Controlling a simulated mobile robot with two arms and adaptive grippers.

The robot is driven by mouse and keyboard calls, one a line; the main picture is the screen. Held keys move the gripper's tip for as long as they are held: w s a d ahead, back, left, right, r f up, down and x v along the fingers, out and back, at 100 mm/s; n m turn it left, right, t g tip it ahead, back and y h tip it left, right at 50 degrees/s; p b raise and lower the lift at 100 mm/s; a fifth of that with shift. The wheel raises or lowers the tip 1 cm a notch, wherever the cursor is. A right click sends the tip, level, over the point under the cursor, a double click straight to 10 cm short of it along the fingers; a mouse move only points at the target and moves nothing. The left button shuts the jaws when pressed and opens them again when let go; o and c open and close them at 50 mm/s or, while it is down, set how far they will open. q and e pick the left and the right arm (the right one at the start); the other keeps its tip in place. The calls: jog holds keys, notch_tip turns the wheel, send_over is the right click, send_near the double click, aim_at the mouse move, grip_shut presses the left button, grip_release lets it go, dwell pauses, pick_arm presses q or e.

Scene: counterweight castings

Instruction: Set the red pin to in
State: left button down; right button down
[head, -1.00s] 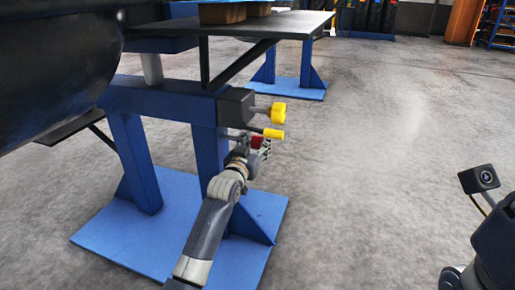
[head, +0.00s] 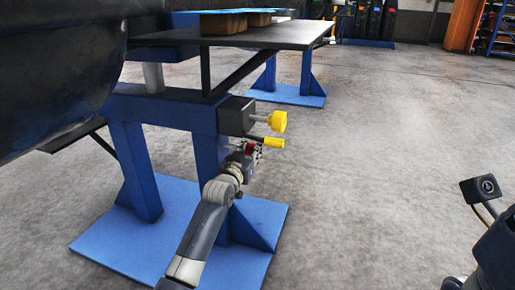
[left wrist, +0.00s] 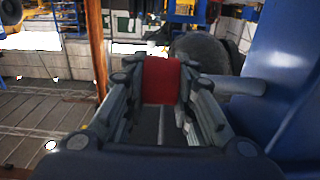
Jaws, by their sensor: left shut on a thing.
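The red pin (head: 250,149) shows as a small red piece below the dark box on the blue stand, close to the stand's post. My left gripper (head: 254,153) is shut on it in the head view. In the left wrist view the red pin (left wrist: 161,80) sits between the two fingers of my left gripper (left wrist: 160,88), its red face filling the gap. The pin's shaft is hidden behind the fingers. My right gripper is not in view; only part of my right arm shows at the lower right.
The dark box (head: 236,115) carries a yellow knob (head: 278,121) on a rod, and a yellow-ended lever (head: 273,142) lies just above my left gripper. The blue stand (head: 212,155) has a wide base plate (head: 125,235). A dark tabletop (head: 285,37) is above.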

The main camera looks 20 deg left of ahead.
pick_arm(q)
jog(key=a, duration=0.2)
jog(key=shift+a+p, duration=0.3)
jog(key=shift+a, duration=0.1)
jog(key=c, duration=1.3)
grip_release()
jog(key=s, duration=1.2)
jog(key=shift+a, duration=0.2)
